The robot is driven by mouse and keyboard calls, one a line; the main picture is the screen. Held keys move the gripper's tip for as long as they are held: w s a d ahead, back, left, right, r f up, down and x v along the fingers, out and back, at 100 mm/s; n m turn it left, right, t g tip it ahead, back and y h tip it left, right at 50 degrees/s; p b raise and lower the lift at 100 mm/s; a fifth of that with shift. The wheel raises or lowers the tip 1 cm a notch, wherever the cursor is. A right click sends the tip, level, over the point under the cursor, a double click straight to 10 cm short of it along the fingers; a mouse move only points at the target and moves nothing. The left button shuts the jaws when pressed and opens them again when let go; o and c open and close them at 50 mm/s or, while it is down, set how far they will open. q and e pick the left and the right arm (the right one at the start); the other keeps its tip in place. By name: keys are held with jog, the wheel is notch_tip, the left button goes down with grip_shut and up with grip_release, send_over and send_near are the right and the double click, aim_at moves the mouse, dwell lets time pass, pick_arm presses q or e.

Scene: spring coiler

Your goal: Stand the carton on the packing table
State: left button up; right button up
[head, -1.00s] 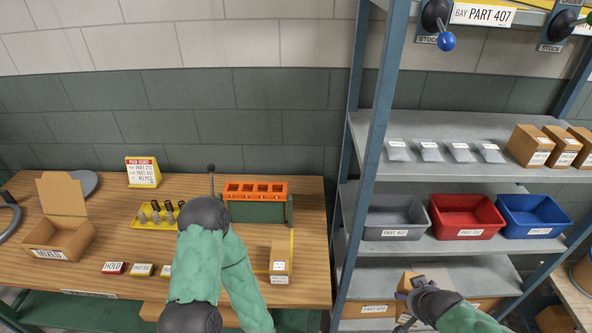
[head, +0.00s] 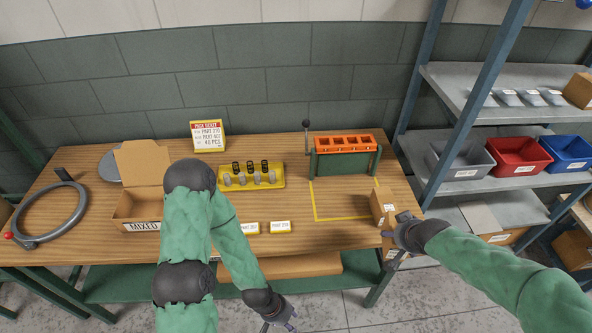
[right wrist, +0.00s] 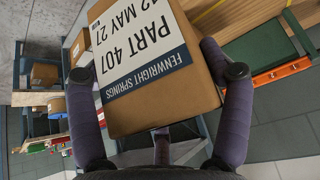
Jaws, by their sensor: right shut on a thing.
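My right gripper (head: 391,249) is shut on a brown carton, at the right front edge of the packing table (head: 335,235). In the right wrist view the carton (right wrist: 150,65) fills the space between the two fingers, its PART 407 label facing the camera. My left gripper (head: 278,321) is low in front of the table, open and empty.
An orange and green rack (head: 345,160) stands behind the taped outline, whose middle is clear. A yellow tray (head: 277,182), label cards (head: 280,227) and a MIXED box (head: 125,208) are farther left. Shelving with grey, red (head: 518,157) and blue bins stands at the right.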

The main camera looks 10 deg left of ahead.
jog(key=w+a+r+n+y+p, duration=0.1)
jog(key=w+a+r+n+p, duration=0.2)
jog(key=w, duration=0.5)
jog(key=shift+m, duration=0.3)
jog(key=w+a+f+b, duration=0.1)
jog(key=a+f, duration=0.1)
jog(key=a, duration=0.2)
jog(key=w+a+f+b, duration=0.2)
jog(key=a+f, duration=0.1)
jog(key=a, duration=0.2)
jog(key=w+a+f+b, duration=0.1)
jog(key=a+f+b, duration=0.1)
jog(key=a+f, duration=0.1)
jog(key=shift+w+a, duration=0.15)
jog(key=shift+a, duration=0.5)
jog(key=shift+a+f, duration=0.2)
jog(key=shift+a, duration=0.05)
jog(key=shift+w+a+f+b, duration=0.15)
jog(key=shift+f+b, duration=0.55)
jog(key=shift+f, duration=1)
